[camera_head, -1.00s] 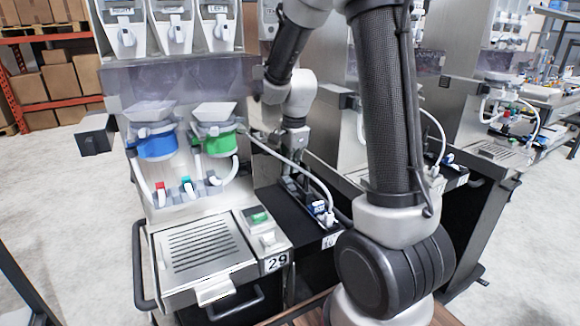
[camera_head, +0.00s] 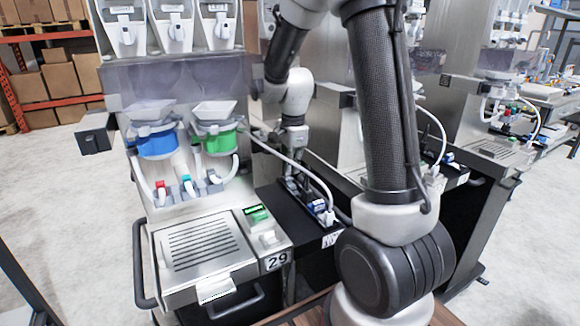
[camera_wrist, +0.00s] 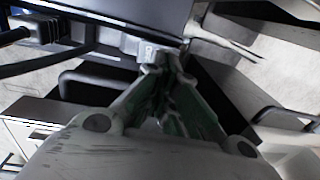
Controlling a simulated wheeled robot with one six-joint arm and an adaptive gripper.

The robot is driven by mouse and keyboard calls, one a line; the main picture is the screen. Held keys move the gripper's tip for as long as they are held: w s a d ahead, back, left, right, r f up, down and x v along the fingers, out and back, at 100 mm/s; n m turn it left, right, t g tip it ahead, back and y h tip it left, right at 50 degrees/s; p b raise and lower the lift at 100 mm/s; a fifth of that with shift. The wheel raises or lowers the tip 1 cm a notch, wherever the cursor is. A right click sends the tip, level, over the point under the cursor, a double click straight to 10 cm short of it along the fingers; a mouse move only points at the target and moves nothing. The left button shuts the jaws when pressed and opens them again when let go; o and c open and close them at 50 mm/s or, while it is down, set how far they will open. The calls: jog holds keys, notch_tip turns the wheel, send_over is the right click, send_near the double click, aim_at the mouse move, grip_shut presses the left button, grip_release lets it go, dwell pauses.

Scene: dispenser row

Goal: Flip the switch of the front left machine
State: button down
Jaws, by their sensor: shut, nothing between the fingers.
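The front left machine (camera_head: 150,200) has blue and green hoppers and a plate marked 29. Its front right panel holds a green-lit display (camera_head: 256,213) and a pale raised control (camera_head: 269,239); whether this is the switch, and its position, is unclear. My gripper (camera_head: 292,180) points down behind and to the right of that panel, over a black strip (camera_head: 275,200) with sockets. In the wrist view my gripper (camera_wrist: 168,62) is shut and empty, its fingertips close together beside a small pale block (camera_wrist: 140,47). I cannot tell whether they touch it.
A white cable (camera_head: 300,165) arches from the machine to a blue-and-white plug (camera_head: 322,210) just right of my gripper. The drip tray (camera_head: 240,270) and dark handle rail (camera_head: 140,270) lie in front. More machines stand to the right.

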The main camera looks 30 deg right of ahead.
jog(key=shift+s+r, duration=0.15)
jog(key=shift+s, duration=0.2)
notch_tip(320, 180, up, 12)
jog(key=shift+s, duration=0.45)
dwell(0.6)
